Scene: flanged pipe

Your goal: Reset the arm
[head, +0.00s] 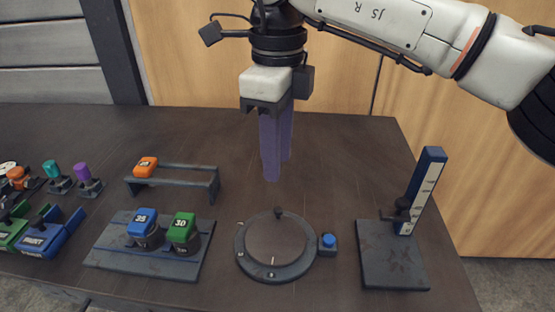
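My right gripper (278,168) hangs from my arm at the top centre of the head view, fingers pointing down. Its two purple fingers stand one behind the other, with the tips apart, so it looks open. Nothing shows between them, though the near finger partly hides the gap. It is above the back middle of the dark table (340,150), behind the round dial (276,245), and touches no object that I can see. My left gripper is not in view.
A base with blue (145,222) and green (183,228) pieces is front left. Behind it is a low rack (190,181) with an orange piece (146,167). A blue button (328,241) and an upright scale (424,185) stand right. Small parts crowd the left edge.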

